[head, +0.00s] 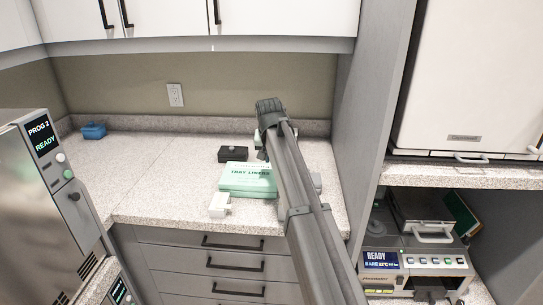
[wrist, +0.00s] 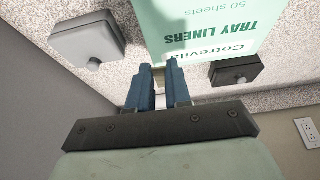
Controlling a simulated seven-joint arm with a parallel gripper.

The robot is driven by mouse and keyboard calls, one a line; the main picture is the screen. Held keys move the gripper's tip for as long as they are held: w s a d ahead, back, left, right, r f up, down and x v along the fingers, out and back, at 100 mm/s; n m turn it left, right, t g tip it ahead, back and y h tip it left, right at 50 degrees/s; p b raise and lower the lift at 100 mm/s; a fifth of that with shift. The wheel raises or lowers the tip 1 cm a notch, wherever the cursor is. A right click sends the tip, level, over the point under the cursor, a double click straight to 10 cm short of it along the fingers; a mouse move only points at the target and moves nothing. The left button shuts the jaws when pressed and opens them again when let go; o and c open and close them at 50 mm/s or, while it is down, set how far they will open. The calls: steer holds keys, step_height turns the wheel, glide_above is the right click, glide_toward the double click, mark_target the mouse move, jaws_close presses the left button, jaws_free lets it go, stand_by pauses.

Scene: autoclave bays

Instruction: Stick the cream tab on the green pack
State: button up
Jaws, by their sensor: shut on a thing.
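The green pack (head: 240,186) lies flat on the speckled counter, its right part hidden behind my arm in the head view. In the wrist view the pack (wrist: 205,22) shows its printed "TRAY LINERS" top, upside down, just beyond the fingers. In the head view the fingers are mostly hidden by the arm.
A black box with a knob (head: 233,154) stands behind the pack; it also shows in the wrist view (wrist: 236,75). A grey box with a knob (wrist: 88,42) stands on the pack's other side. A white block (head: 219,205) sits in front. The left counter is clear except a blue box (head: 94,131).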

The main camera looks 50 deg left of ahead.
mark_target(272, 176)
steer(key=shift+f, duration=2.7)
steer(key=shift+f, duration=0.2)
steer(key=o, duration=0.7)
steer(key=shift+o, duration=0.2)
steer(key=shift+r, duration=0.15)
step_height(272, 176, up, 7)
